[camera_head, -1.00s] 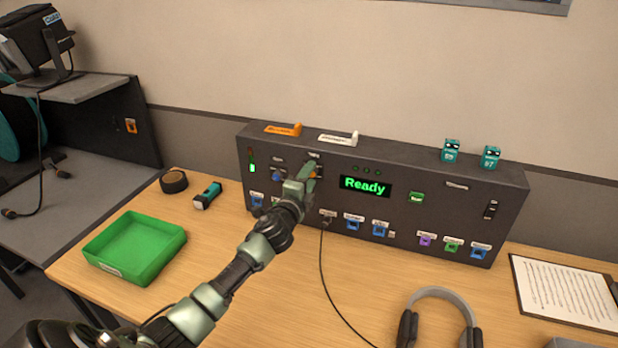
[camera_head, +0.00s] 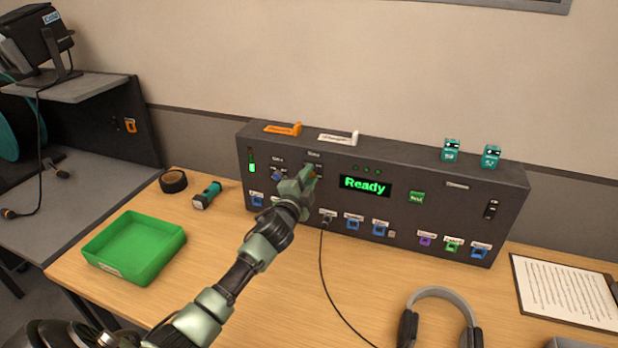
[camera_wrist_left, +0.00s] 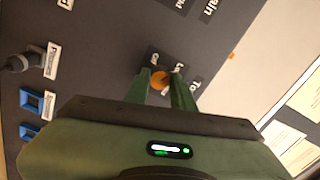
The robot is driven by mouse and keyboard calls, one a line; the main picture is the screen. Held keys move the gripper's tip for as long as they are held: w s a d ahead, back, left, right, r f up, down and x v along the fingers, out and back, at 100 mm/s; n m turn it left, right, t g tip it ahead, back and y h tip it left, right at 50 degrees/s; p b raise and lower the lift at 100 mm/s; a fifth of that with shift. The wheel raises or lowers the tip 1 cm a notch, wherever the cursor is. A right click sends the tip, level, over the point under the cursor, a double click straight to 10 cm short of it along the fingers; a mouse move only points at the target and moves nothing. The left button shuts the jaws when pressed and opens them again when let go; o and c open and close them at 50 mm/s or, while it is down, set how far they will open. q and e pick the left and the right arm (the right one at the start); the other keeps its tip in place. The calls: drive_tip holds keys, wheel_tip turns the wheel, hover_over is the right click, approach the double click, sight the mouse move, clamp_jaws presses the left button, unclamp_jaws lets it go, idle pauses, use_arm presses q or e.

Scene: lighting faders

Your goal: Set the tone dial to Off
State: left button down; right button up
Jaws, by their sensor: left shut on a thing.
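The tone dial is an orange knob (camera_wrist_left: 160,80) on the dark console face, with small white labels around it, partly cut off or hidden. In the wrist view it sits between the two green fingers of my left gripper (camera_wrist_left: 166,84), which is shut on it. In the head view my left gripper (camera_head: 308,178) reaches the upper left-middle of the console (camera_head: 460,215) and covers most of the dial. I cannot read which label the dial points to. My right gripper is not in view.
A green "Ready" display (camera_head: 364,186) is right of my gripper. A blue knob (camera_head: 278,176) is close on its left. A black cable hangs from a plug (camera_head: 327,218) below. A green tray (camera_head: 135,247), a flashlight (camera_head: 207,195) and headphones (camera_head: 440,310) lie on the table.

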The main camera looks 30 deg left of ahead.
use_arm(q)
drive_tip(key=n+p, duration=0.1)
drive_tip(key=n, duration=0.6)
drive_tip(key=shift+f, duration=0.15)
drive_tip(key=n, duration=0.4)
drive_tip(key=shift+n+p, duration=0.4)
drive_tip(key=shift+n, duration=1.5)
drive_tip(key=c, duration=1.2)
unclamp_jaws()
drive_tip(key=shift+s, duration=0.1)
